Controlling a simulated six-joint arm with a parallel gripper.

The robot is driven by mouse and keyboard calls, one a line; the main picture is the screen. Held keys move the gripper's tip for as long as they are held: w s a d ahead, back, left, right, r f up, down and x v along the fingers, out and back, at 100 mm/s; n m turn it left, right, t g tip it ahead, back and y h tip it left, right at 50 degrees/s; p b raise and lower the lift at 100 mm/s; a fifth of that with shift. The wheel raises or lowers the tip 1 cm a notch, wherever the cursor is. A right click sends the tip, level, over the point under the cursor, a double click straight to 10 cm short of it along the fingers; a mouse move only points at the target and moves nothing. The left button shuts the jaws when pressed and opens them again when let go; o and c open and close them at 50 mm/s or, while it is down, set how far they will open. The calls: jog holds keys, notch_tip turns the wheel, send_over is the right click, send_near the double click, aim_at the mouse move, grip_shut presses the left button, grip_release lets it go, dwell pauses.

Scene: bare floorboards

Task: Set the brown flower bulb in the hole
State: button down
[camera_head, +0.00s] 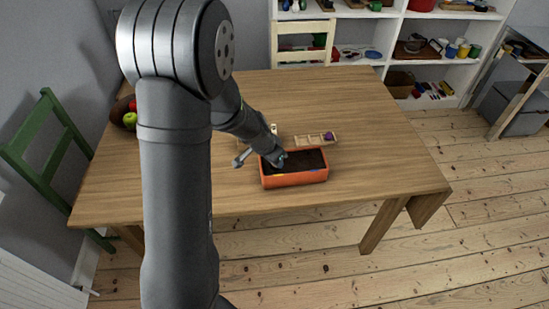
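An orange planter box (295,180) filled with dark soil (308,160) stands on the wooden table. My gripper (279,161) is low over the left part of the soil. Its fingers are small and partly hidden by my arm, so I cannot tell whether they are open or shut, or whether they hold anything. I cannot make out the brown flower bulb or the hole in this view. A light wooden tray (305,141) with compartments lies just behind the planter, with a purple item (328,136) at its right end.
A grey tool-like object (241,159) shows left of the planter. A bowl (121,111) of fruit stands at the table's left edge. Chairs stand left and behind, with shelves at the back. The table's right side (385,140) is clear.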

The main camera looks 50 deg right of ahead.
jog(key=shift+f, duration=0.45)
jog(key=c, duration=1.1)
grip_release()
jog(key=shift+r, duration=0.1)
jog(key=shift+r, duration=3.4)
jog(key=shift+f, duration=0.1)
notch_tip(320, 180, down, 7)
jog(key=shift+r, duration=0.1)
jog(key=shift+r, duration=0.15)
